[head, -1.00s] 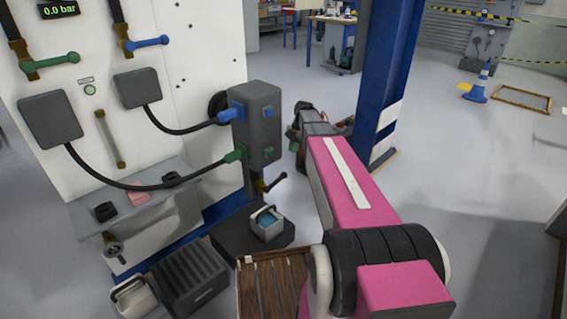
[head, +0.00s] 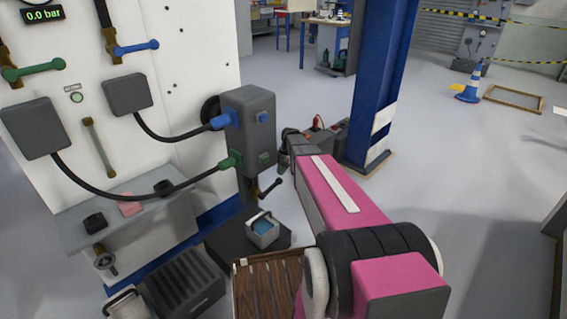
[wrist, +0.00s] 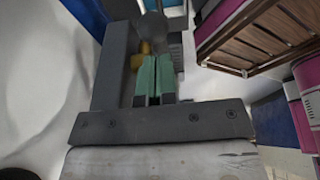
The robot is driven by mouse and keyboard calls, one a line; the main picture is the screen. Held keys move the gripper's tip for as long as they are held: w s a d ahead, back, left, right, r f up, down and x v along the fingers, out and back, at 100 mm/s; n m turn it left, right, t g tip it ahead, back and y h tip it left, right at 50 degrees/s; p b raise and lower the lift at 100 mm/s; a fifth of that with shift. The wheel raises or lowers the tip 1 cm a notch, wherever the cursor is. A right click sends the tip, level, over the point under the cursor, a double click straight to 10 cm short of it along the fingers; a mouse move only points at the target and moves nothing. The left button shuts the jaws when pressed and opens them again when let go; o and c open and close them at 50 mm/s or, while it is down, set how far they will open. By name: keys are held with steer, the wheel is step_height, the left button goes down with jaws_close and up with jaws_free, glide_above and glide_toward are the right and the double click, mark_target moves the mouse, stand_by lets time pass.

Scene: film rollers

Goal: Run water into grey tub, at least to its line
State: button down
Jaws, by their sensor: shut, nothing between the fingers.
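The grey tub (head: 262,236) with blue water in it stands upright on a dark low block, below the grey wall-side box. Its fill line cannot be made out. A brass tap with a black lever (head: 271,188) hangs under that box, above the tub. No stream of water can be made out. My gripper (wrist: 153,62) shows green fingers closed together with nothing between them. In the wrist view, a dark round knob (wrist: 152,32) and a brass part (wrist: 143,56) lie just beyond the fingertips; contact cannot be told. The arm mostly hides the gripper in the head view.
The grey box (head: 250,122) has blue and green hose fittings. A blue pillar (head: 383,80) stands right behind my arm. A slatted wooden crate (head: 268,288), a black ribbed crate (head: 183,285) and another tub (head: 127,304) stand in front. The floor at right is open.

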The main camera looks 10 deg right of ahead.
steer(key=shift+w+a+f, duration=0.1)
steer(key=shift+w+f, duration=0.05)
steer(key=shift+f, duration=0.5)
steer(key=shift+w+f, duration=0.1)
steer(key=shift+f, duration=0.5)
steer(key=f, duration=0.1)
steer(key=f+y, duration=0.1)
steer(key=d+f+g, duration=0.1)
steer(key=shift+w+d+f, duration=0.1)
steer(key=shift+w, duration=0.3)
